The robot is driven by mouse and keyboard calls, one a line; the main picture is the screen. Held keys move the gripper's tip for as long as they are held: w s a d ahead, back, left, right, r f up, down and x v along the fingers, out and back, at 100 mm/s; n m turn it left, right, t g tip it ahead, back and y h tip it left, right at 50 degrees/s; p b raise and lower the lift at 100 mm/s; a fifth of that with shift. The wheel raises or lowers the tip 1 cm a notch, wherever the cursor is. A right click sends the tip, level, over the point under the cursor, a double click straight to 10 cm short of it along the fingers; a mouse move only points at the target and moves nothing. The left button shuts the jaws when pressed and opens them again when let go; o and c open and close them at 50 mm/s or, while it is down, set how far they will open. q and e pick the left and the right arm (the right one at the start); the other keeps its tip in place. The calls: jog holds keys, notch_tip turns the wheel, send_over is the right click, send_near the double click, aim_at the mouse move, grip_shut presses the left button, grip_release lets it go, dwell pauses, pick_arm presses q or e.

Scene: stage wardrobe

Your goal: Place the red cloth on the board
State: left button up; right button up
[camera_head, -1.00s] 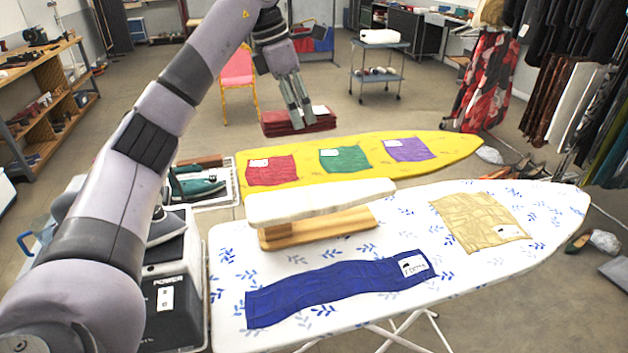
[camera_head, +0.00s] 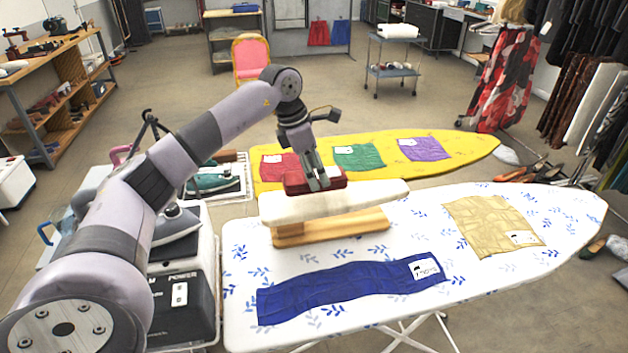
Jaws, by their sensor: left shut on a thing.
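My left gripper (camera_head: 321,184) is shut on a dark red folded cloth (camera_head: 298,184). The cloth shows just above the back edge of the small white sleeve board (camera_head: 345,202), left of its middle. I cannot tell whether it touches the board. The sleeve board stands on a wooden base on the white ironing board with blue leaves (camera_head: 500,275). Another red cloth (camera_head: 275,165) with a white label lies flat on the yellow ironing board (camera_head: 455,150) behind, partly hidden by the gripper and held cloth. My right gripper is not in view.
A blue cloth (camera_head: 335,292) and a tan cloth (camera_head: 485,225) lie on the white ironing board. Green (camera_head: 358,157) and purple (camera_head: 424,148) cloths lie on the yellow one. A steam iron station (camera_head: 185,285) stands at the left, partly behind my arm.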

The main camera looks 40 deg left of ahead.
pick_arm(q)
notch_tip(320, 180, down, 4)
jog(key=shift+a+r+p, duration=0.1)
jog(key=shift+r+p, duration=0.15)
jog(key=shift+p, duration=0.1)
jog(key=shift+f, duration=0.15)
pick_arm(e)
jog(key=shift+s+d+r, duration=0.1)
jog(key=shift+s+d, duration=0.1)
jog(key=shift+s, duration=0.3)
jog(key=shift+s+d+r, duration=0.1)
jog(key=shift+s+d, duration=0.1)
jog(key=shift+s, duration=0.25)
pick_arm(q)
jog(key=o, duration=0.7)
jog(key=shift+f, duration=0.15)
jog(key=o, duration=0.4)
jog(key=shift+o, duration=0.2)
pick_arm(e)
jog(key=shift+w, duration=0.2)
